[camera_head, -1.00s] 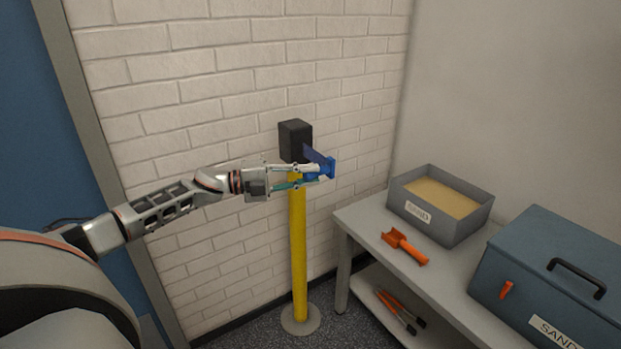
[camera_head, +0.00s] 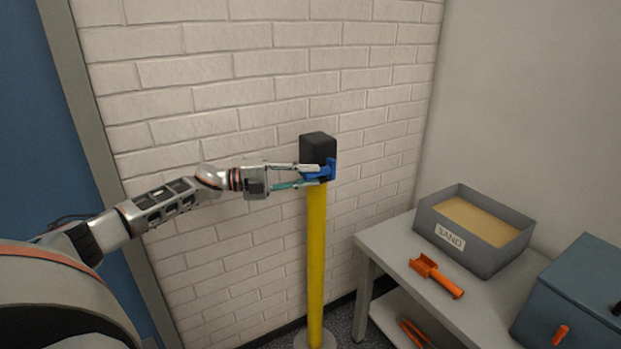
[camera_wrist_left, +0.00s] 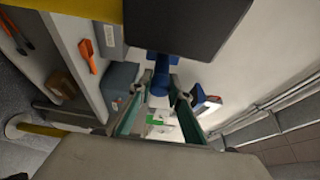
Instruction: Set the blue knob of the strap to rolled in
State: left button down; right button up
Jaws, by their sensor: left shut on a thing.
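The blue knob (camera_head: 327,170) is at the front of the black strap housing (camera_head: 318,146) on top of the yellow post (camera_head: 316,250). No length of strap shows between knob and housing now. My left gripper (camera_head: 318,175) comes in from the left and is shut on the knob. In the left wrist view the knob (camera_wrist_left: 161,76) sits between the two fingers, close against the dark housing (camera_wrist_left: 185,25). My right gripper is in neither view.
A grey table (camera_head: 392,243) stands right of the post, with a sand box (camera_head: 488,258), an orange scoop (camera_head: 437,276) and a blue-grey chest (camera_head: 575,300) on it. A white brick wall (camera_head: 230,120) is behind the post.

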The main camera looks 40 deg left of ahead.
pick_arm(q)
jog(key=shift+a+r, duration=0.1)
jog(key=shift+a, duration=0.15)
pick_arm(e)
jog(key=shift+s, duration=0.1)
pick_arm(q)
jog(key=c, duration=1.8)
grip_release()
jog(key=shift+w+a, duration=0.1)
jog(key=shift+c, duration=0.2)
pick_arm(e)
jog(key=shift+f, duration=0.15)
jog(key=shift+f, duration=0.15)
pick_arm(q)
jog(key=v, duration=0.5)
jog(key=shift+s+a+f, duration=0.15)
jog(key=shift+s+f, duration=0.05)
jog(key=shift+s, duration=0.15)
jog(key=shift+v, duration=0.85)
jog(key=shift+r, duration=0.15)
